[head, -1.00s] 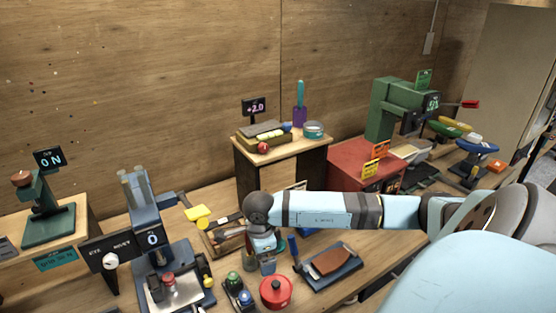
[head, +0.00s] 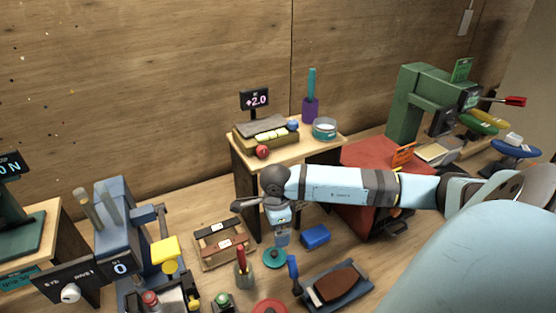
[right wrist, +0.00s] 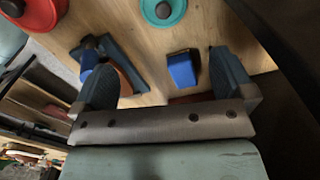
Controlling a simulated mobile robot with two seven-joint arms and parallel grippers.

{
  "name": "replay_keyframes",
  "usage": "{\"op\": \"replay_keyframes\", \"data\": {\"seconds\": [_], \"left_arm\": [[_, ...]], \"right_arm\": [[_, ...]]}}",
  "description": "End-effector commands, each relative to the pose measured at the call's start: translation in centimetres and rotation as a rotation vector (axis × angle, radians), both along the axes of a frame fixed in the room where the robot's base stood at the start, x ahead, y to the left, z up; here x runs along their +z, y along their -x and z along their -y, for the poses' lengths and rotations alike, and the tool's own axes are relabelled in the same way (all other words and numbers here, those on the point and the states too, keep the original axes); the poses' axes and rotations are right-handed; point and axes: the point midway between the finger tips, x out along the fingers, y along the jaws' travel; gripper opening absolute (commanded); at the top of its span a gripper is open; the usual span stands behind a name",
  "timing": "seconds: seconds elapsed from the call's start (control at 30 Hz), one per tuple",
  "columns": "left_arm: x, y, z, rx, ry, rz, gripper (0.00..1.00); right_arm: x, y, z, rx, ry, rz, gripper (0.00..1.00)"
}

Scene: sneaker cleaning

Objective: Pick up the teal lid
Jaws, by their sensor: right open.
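The teal lid (head: 275,258), a flat round disc with a small knob, lies on the bench in the head view. It also shows at the top edge of the right wrist view (right wrist: 163,10), partly cut off. My right gripper (head: 281,241) hangs just above and behind the lid in the head view, apart from it as far as I can tell. In the right wrist view its two dark fingers (right wrist: 165,80) are spread with nothing between them held; the lid is beyond the fingertips. My left gripper is not in view.
A blue block (head: 315,236) lies right of the lid. A wooden rack (head: 220,245) stands left. A raised shelf (head: 285,148) is behind.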

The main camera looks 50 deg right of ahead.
Motion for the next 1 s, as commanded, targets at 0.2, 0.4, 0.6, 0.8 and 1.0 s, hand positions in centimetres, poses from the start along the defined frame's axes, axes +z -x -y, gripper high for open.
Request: {"op": "replay_keyframes", "data": {"seconds": [0.2,0.4,0.6,0.8,1.0], "left_arm": [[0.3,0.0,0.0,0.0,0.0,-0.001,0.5],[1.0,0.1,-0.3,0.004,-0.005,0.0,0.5],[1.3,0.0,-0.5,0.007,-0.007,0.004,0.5],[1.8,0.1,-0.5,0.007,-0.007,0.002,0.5],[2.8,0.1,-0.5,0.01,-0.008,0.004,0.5]], "right_arm": [[-1.4,0.1,-0.1,0.0,-0.003,-0.004,1.0],[-5.4,0.1,-0.1,-0.001,-0.003,-0.005,1.0],[-8.1,0.0,0.0,-0.001,-0.001,-0.002,1.0],[-9.5,-0.1,0.0,-0.001,-0.002,-0.002,1.0],[-12.5,-0.3,0.3,-0.002,-0.002,-0.002,1.0]]}}
